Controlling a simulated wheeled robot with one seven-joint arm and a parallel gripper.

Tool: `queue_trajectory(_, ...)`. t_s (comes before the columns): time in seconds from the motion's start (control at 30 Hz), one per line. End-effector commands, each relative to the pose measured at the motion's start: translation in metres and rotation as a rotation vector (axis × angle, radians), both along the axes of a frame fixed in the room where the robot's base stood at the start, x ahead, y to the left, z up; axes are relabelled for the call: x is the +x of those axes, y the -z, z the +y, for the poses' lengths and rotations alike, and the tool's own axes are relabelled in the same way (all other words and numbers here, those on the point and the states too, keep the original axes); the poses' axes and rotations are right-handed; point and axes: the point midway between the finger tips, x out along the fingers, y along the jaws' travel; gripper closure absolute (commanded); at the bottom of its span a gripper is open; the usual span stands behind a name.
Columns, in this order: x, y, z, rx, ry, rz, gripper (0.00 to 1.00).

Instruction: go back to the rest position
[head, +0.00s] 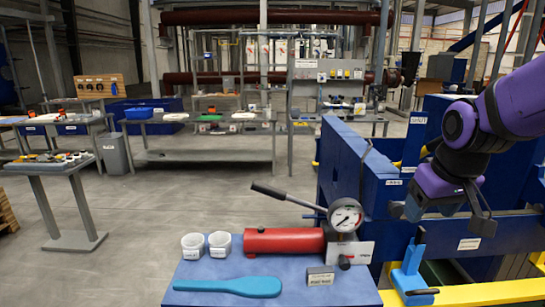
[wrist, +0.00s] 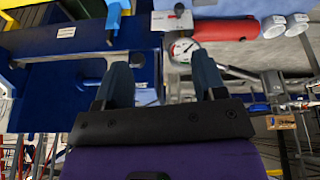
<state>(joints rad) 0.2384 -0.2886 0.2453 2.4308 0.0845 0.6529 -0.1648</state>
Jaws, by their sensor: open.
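My gripper (head: 447,214) is at the right of the head view, on the purple arm, pointing down. It is open, with its two fingers apart and nothing seen between them. It is above the blue frame of the press (head: 345,160), near a blue lever-like part (head: 411,262) on a yellow rail. The wrist view shows both fingers of my gripper (wrist: 163,82) spread, with the pressure gauge (wrist: 183,50) beyond them.
A blue-topped table (head: 215,272) in front holds a red pump cylinder (head: 284,240) with a lever, a gauge (head: 345,215), two white cups (head: 193,245) and a blue scraper (head: 232,287). A small side table (head: 50,165) stands at the left. Open floor (head: 180,205) lies between.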

Motion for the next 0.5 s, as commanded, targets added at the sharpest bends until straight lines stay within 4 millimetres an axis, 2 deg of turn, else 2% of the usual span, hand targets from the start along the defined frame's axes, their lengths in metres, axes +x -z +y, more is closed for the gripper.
queue_trajectory(0.03,-0.013,-0.011,0.001,-0.003,0.008,-0.017,0.36)
queue_trajectory(0.2,-0.054,-0.037,-0.002,-0.001,0.041,-0.057,0.36)
queue_trajectory(0.4,-0.102,-0.057,-0.007,0.026,0.077,-0.097,0.36)
queue_trajectory(0.5,-0.120,-0.062,-0.010,0.043,0.090,-0.111,0.36)
